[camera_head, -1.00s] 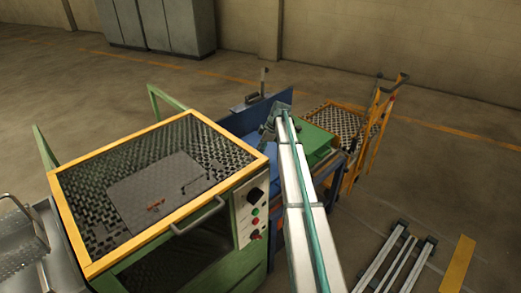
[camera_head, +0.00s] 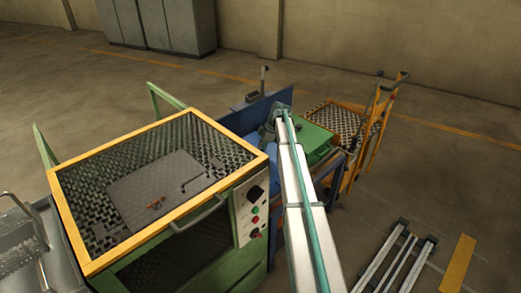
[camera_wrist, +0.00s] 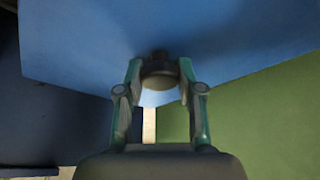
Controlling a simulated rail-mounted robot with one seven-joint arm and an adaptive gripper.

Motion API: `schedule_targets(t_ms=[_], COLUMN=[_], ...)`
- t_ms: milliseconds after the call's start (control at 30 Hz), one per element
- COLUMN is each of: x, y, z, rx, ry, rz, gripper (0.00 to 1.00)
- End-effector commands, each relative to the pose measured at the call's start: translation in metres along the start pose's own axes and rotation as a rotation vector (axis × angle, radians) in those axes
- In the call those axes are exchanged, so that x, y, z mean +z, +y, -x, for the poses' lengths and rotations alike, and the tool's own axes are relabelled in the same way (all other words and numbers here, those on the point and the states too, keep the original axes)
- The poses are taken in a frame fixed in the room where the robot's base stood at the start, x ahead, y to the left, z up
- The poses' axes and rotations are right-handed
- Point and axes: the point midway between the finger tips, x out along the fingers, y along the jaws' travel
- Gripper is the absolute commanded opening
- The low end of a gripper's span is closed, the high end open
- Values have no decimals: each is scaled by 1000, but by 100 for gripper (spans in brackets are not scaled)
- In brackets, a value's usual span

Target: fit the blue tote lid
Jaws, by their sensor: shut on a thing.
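The blue tote lid (camera_wrist: 90,45) fills the upper part of the wrist view as a flat blue panel. My gripper (camera_wrist: 160,74) is shut on a dark round knob on the lid, with one finger on each side. In the head view my gripper (camera_head: 272,123) is beyond the green machine, mostly hidden by my own arm. A little of the blue lid (camera_head: 254,140) shows beside it. The tote cannot be made out clearly, and I cannot tell whether the lid touches it.
A green machine with a yellow-framed mesh top (camera_head: 165,124) stands at left. A dark blue upright panel (camera_head: 240,122) is behind the gripper. A green surface (camera_head: 318,142) lies to its right, before a yellow trolley (camera_head: 380,120). Rails (camera_head: 398,255) lie on the floor at lower right.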

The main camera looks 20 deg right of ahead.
Motion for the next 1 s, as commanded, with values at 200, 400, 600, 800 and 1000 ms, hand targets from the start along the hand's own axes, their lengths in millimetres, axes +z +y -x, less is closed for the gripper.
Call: schedule_targets(t_ms=[200, 400, 600, 800, 1000], x=[1, 1, 1, 1, 1], y=[0, 0, 0, 0, 0], z=[-2, -4, -3, -3, -4], rx=[0, 0, 1, 0, 0], ry=[0, 0, 0, 0, 0], rz=[0, 0, 0, 0, 0], gripper=[0, 0, 0, 60, 66])
